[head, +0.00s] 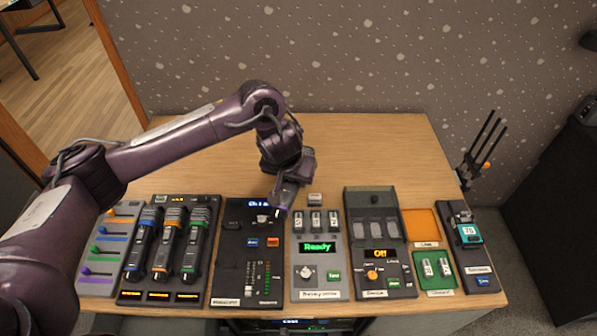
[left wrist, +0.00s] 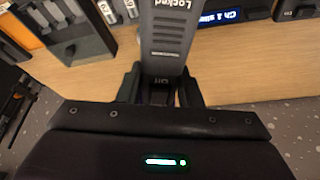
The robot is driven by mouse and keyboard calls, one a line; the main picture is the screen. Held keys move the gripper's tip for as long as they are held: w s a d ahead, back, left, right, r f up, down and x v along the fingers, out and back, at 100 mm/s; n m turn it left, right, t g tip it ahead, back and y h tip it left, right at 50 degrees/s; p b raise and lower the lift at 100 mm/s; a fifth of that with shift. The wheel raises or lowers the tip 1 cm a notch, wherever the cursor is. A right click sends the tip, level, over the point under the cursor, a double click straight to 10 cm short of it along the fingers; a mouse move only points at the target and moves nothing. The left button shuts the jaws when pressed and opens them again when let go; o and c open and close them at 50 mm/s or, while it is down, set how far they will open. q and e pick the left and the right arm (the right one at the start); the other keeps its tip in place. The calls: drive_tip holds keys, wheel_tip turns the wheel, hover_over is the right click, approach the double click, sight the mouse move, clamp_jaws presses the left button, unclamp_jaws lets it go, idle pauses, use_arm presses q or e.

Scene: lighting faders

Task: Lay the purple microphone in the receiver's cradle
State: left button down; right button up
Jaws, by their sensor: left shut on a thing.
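My left gripper (head: 281,208) is low over the back part of the table, at the rear edge of the dark panel. In the left wrist view the gripper (left wrist: 160,85) is shut on a grey body with slots and the word "Locked", which I take for the purple microphone (left wrist: 170,35). In the head view the gripper mostly hides it; only a small purple tip shows. A dark panel with a blue-lit "Ch 1" display (head: 258,203) lies beside it, at left. Labels are too small to tell which device is the receiver; its cradle is unclear. My right gripper is out of view.
A rack with blue, orange and green microphones (head: 173,235) stands left. A "Ready" station (head: 318,265), an "Off" box (head: 388,270), orange and green trays (head: 422,225) and a device with a cyan display (head: 470,232) stand right. The rear table (head: 370,150) is clear.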

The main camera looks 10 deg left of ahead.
use_arm(q)
drive_tip(key=shift+a+f, duration=0.3)
drive_tip(key=s+a+f+n+p, duration=0.1)
drive_tip(key=s+a+f, duration=0.1)
drive_tip(key=a, duration=0.3)
drive_tip(key=s+a+f+n+y+p, duration=0.1)
drive_tip(key=s+a+f+p, duration=0.1)
drive_tip(key=a+f, duration=0.3)
drive_tip(key=s+a+f+n+p, duration=0.1)
drive_tip(key=s+a+f, duration=0.2)
drive_tip(key=s+a, duration=0.1)
drive_tip(key=shift+s+a+f+n, duration=0.15)
drive_tip(key=shift+a+n, duration=0.25)
drive_tip(key=shift+a, duration=0.4)
wheel_tip(320, 180, down, 3)
drive_tip(key=b, duration=0.3)
drive_tip(key=shift+f+b, duration=0.7)
drive_tip(key=shift+f, duration=0.35)
drive_tip(key=shift+d+f+p, duration=0.1)
drive_tip(key=shift+p, duration=0.2)
drive_tip(key=shift+f, duration=0.45)
